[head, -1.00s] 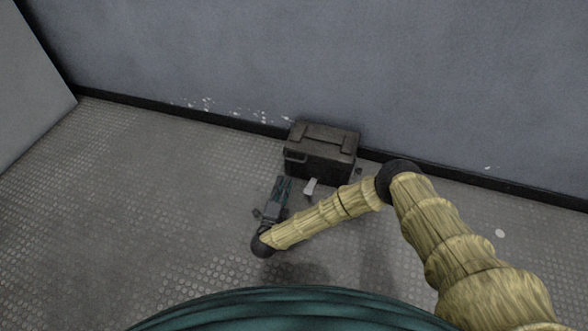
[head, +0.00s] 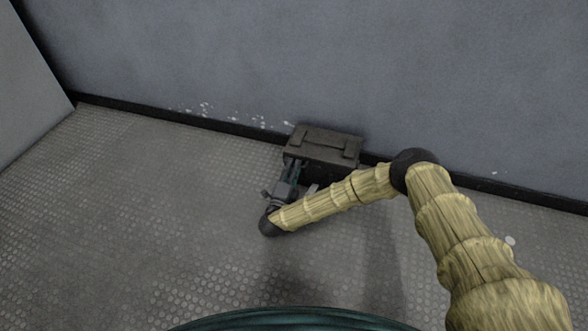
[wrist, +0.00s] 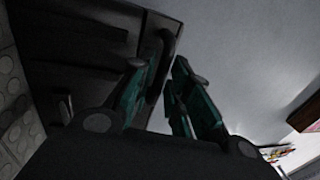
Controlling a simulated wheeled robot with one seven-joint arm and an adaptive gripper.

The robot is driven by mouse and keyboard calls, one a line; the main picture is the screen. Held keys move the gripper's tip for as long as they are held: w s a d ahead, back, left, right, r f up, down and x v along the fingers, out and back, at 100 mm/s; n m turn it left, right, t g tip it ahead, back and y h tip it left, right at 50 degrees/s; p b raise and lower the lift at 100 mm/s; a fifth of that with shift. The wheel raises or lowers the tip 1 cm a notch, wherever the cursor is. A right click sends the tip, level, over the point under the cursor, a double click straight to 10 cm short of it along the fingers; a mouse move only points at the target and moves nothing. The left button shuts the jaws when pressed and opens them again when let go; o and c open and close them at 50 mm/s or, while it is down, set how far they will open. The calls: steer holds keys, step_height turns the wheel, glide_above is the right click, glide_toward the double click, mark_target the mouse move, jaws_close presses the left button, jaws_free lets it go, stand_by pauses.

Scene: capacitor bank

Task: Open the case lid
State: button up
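The dark case (head: 333,171) stands on the floor against the wall in the head view. Its lid (head: 325,146), with a raised handle-like piece on top, is shut. My gripper (head: 293,163) is at the front left corner of the case, just below the lid edge. In the wrist view the dark case (wrist: 75,65) fills the left side. The two teal fingers (wrist: 160,82) are apart, with the case's edge running behind and between them. I see nothing clearly held, and I cannot tell whether the fingertips touch the case. My forearm hides part of the case's lower front.
The grey wall (head: 400,90) rises right behind the case, with a dark skirting strip along its foot. The textured floor (head: 150,200) to the left is clear.

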steer(key=shift+w+d+r, duration=0.1)
steer(key=shift+w+d, duration=0.15)
steer(key=shift+w, duration=0.35)
steer(key=shift+c, duration=0.4)
jaws_close()
steer(key=shift+r, duration=0.1)
